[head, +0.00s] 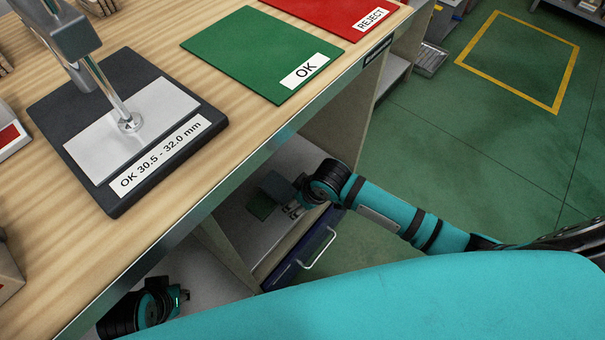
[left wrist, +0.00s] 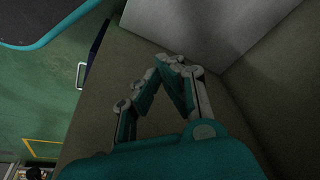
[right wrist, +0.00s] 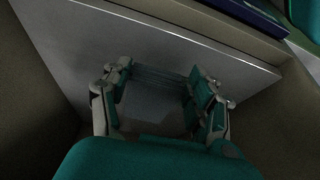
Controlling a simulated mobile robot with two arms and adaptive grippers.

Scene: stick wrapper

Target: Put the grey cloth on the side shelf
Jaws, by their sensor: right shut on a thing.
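My right gripper (head: 278,195) reaches low into the open space under the bench, over a grey shelf board (head: 235,220). In the right wrist view its fingers (right wrist: 155,88) stand wide apart, with a dim grey piece, seemingly the grey cloth (right wrist: 155,108), between them. The cloth is hard to tell from the grey shelf behind it. My left gripper (left wrist: 175,68) has its fingertips together with nothing visible between them, near a grey panel (left wrist: 205,35). In the head view the left gripper (head: 182,296) is partly hidden at the bench's lower left.
A blue drawer front (head: 300,250) with a white handle stands close to my right forearm. The wooden bench top (head: 200,40) overhangs the shelf and carries a gauge stand (head: 130,125), a green OK mat (head: 245,45) and a red REJECT mat (head: 330,10). Open green floor lies right.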

